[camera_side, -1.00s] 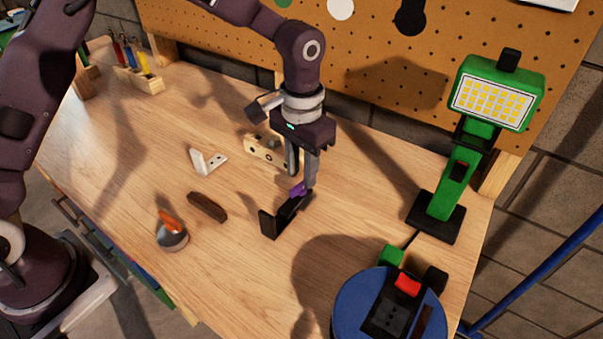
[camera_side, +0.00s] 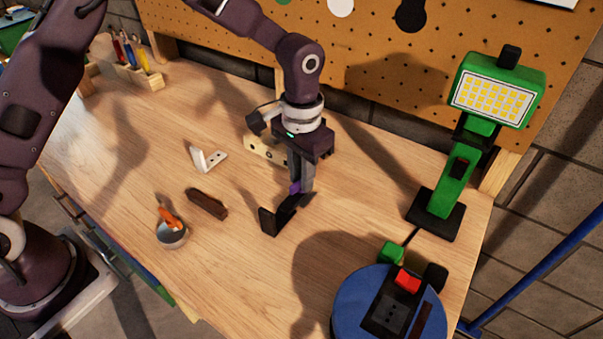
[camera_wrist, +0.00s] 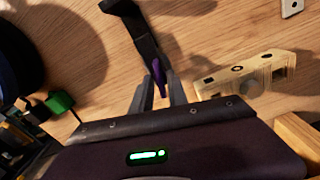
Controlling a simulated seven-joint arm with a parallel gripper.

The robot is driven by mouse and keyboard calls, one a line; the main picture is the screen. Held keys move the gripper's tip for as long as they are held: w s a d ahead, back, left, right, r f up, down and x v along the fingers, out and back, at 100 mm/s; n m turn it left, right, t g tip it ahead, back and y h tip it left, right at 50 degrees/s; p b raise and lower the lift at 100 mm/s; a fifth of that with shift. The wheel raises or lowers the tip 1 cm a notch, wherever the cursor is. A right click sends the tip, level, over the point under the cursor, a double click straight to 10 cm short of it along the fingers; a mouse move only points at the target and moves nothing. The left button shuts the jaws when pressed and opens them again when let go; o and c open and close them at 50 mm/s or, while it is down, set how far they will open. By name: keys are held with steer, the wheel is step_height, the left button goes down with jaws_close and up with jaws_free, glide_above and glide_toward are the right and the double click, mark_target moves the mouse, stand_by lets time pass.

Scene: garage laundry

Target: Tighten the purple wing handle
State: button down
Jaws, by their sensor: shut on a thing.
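The purple wing handle (camera_side: 296,187) sits on a black bracket-like fixture (camera_side: 268,222) on the workbench, right of the middle of the bench. In the wrist view the handle (camera_wrist: 158,72) shows as a narrow purple piece between the fingers, with the black fixture (camera_wrist: 138,28) beyond it. My gripper (camera_side: 302,190) points down over the fixture and is shut on the handle. Its two grey fingers also show in the wrist view (camera_wrist: 158,90), one on each side of the handle. The fingers partly hide the handle in the side view.
A wooden block with holes (camera_side: 262,150) stands close behind my gripper. A white bracket (camera_side: 208,160), a brown brush (camera_side: 207,203) and a tin with an orange item (camera_side: 172,235) lie left. A green lamp (camera_side: 455,180) and a blue reel (camera_side: 385,305) stand right.

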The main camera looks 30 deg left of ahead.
steer(key=m, duration=0.3)
steer(key=shift+m, duration=0.4)
steer(key=m, duration=0.3)
steer(key=shift+m, duration=0.4)
steer(key=m, duration=0.6)
steer(key=shift+r+m, duration=0.1)
steer(key=shift+m, duration=0.2)
steer(key=shift+d, duration=0.1)
steer(key=c, duration=1.5)
jaws_free()
steer(key=shift+c, duration=0.2)
